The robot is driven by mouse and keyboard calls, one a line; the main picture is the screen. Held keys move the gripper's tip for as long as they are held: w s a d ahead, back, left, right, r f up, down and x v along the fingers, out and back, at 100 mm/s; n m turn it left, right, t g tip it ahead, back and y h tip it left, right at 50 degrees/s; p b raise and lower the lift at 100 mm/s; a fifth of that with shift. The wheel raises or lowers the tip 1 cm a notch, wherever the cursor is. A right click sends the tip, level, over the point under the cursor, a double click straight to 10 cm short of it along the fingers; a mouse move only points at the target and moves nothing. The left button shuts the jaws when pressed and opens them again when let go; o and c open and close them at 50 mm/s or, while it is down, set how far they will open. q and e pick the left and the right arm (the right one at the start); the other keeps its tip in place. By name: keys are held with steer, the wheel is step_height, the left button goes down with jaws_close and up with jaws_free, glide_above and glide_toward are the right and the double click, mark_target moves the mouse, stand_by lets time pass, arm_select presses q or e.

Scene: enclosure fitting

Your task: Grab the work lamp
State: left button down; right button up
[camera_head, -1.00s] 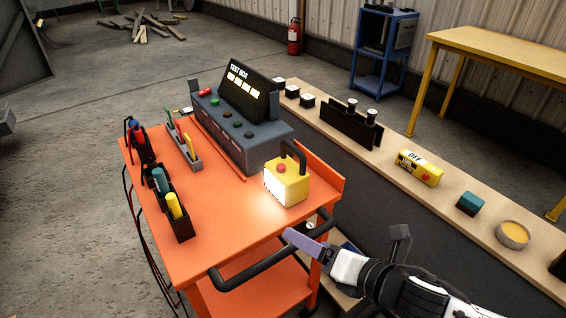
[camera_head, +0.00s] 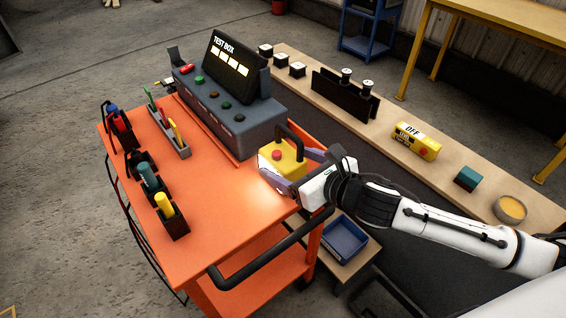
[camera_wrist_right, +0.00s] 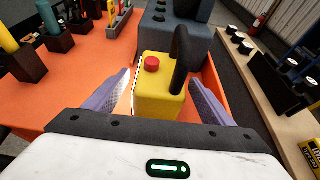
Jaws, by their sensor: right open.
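The work lamp (camera_head: 283,157) is a yellow box with a red button on top and a black handle. It stands upright on the orange cart (camera_head: 225,205), near its right edge, and throws light on the cart top. My right gripper (camera_head: 296,172) is open at the lamp, its purple fingers on either side of the body. My left gripper is not in view.
The test box (camera_head: 230,115) stands behind the lamp on the cart. Tool holders (camera_head: 172,220) line the cart's left side. A bench (camera_head: 385,140) along the right carries a yellow OFF box (camera_head: 415,141). A blue bin (camera_head: 345,240) sits low beside the cart.

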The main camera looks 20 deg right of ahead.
steer(key=shift+x, duration=1.3)
steer(key=c, duration=1.7)
steer(key=shift+w+r, duration=0.1)
steer(key=shift+r, duration=0.15)
steer(key=shift+c, duration=0.6)
